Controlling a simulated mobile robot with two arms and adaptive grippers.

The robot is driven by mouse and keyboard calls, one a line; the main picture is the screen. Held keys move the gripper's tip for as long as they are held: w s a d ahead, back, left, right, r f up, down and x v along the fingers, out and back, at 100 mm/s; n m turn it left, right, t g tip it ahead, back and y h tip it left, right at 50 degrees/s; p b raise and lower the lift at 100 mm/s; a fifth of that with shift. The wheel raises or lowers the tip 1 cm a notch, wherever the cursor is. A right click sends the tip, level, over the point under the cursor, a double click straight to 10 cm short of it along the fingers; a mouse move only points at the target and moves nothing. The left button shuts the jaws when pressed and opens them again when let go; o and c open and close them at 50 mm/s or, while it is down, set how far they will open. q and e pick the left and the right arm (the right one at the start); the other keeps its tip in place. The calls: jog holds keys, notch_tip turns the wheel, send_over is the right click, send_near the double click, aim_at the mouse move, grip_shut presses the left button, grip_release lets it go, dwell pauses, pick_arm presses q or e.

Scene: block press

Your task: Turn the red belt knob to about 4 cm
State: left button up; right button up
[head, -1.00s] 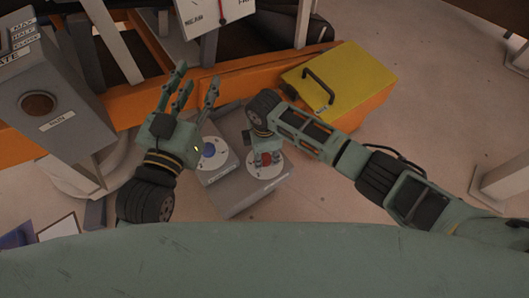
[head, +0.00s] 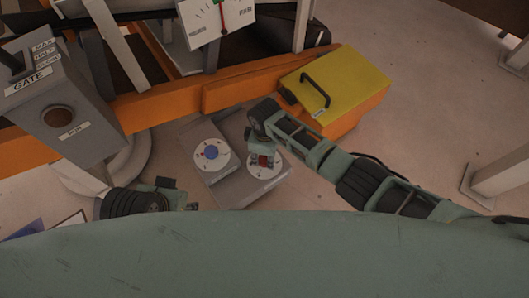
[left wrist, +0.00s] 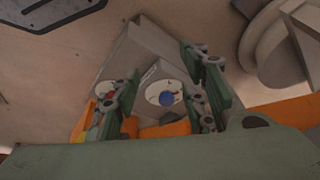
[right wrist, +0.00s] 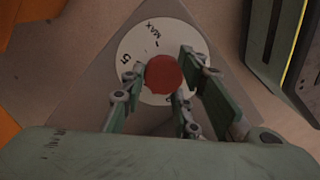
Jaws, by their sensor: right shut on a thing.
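The red belt knob (right wrist: 164,74) sits on a white dial in the right wrist view; "5" and "MAX" are printed on the dial, but no pointer reading is clear. My right gripper (right wrist: 160,92) is shut on the knob, its fingers around it. In the head view the knob (head: 263,160) is partly hidden by my right gripper (head: 262,153). The blue knob (head: 210,152) is on the neighbouring dial to the left. My left gripper (left wrist: 165,75) is open, fingers apart, with the blue knob's dial showing between them; my body partly hides it in the head view.
Both dials are on a grey box (head: 225,183) on the floor. A yellow-topped orange case (head: 345,85) stands at the right beside the orange rail (head: 235,93). A gauge (head: 218,17) is at the top, and a grey gate box (head: 60,108) at the left.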

jog(key=shift+w+d+r+m+p, duration=0.1)
jog(key=shift+w+r+m+p, duration=0.4)
jog(key=shift+m, duration=0.3)
jog(key=m, duration=0.1)
jog(key=m+p, duration=0.2)
jog(key=shift+s+d+f+m, duration=0.1)
jog(key=shift+d+f+m, duration=0.1)
jog(key=shift+f+m, duration=0.1)
pick_arm(q)
jog(key=x, duration=0.6)
jog(key=shift+f, duration=0.35)
pick_arm(e)
jog(key=shift+m, duration=0.3)
pick_arm(q)
jog(key=shift+s+d, duration=0.15)
pick_arm(e)
jog(key=shift+d, duration=0.15)
jog(key=o, duration=1)
jog(key=shift+f, duration=0.1)
jog(key=shift+s+a, duration=0.2)
pick_arm(q)
jog(key=shift+g, duration=0.3)
